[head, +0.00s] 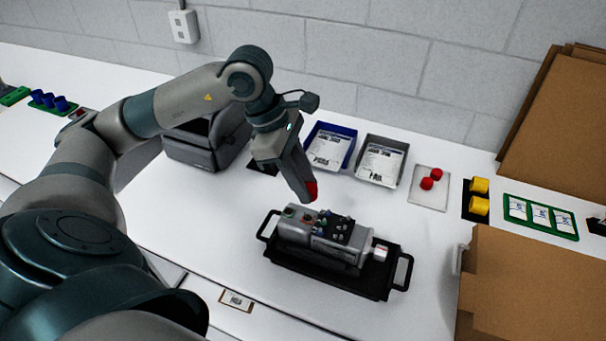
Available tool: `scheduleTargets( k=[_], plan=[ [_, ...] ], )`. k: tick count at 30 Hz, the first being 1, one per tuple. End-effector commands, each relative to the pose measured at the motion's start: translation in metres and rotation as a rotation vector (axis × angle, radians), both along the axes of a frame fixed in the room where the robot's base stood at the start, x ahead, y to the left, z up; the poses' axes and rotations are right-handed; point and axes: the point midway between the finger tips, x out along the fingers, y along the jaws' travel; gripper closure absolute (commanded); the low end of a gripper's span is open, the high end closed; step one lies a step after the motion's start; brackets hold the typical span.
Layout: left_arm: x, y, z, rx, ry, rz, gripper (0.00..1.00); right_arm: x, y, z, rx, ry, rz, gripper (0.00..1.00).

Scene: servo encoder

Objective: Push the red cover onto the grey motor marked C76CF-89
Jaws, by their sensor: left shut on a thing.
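The grey motor (338,241) lies in a black tray with handles (335,279) on the white table. Its marking is too small to read. My left gripper (311,192) is shut on a red cover (312,189), just above and behind the motor's left half. The fingers hide part of the cover. I cannot tell whether the cover touches the motor. Two more red covers (431,179) lie on a white plate (418,201) to the right. My right gripper is not in view.
A blue bin (348,155) and a grey bin (400,178) stand behind the motor. A dark printer-like device (195,150) is behind my left arm. Yellow caps (479,206) and cardboard boxes (545,275) are at the right.

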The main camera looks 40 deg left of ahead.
Motion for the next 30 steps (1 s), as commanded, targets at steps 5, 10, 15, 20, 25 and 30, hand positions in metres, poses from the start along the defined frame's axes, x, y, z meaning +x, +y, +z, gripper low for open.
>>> scheduleTargets(
  k=[5, 10, 15, 20, 25, 30],
  plan=[
    [-0.002, -0.001, 0.001, -0.001, -0.001, -0.012, 0.95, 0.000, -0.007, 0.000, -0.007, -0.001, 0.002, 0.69],
    [-0.002, -0.001, 0.001, -0.001, -0.001, -0.011, 0.95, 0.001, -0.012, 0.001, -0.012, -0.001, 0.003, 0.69],
    [-0.002, -0.001, 0.000, -0.001, 0.000, -0.010, 0.95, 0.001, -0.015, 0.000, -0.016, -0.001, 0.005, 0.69],
    [-0.001, -0.001, -0.004, -0.001, 0.000, -0.010, 0.95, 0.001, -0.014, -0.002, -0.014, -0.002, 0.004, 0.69],
    [-0.001, -0.001, -0.012, -0.001, 0.000, -0.009, 0.95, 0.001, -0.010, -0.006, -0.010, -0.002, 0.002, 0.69],
    [-0.001, -0.001, -0.022, -0.001, 0.000, -0.009, 0.95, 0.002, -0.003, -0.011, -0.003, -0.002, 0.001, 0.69]
  ],
)
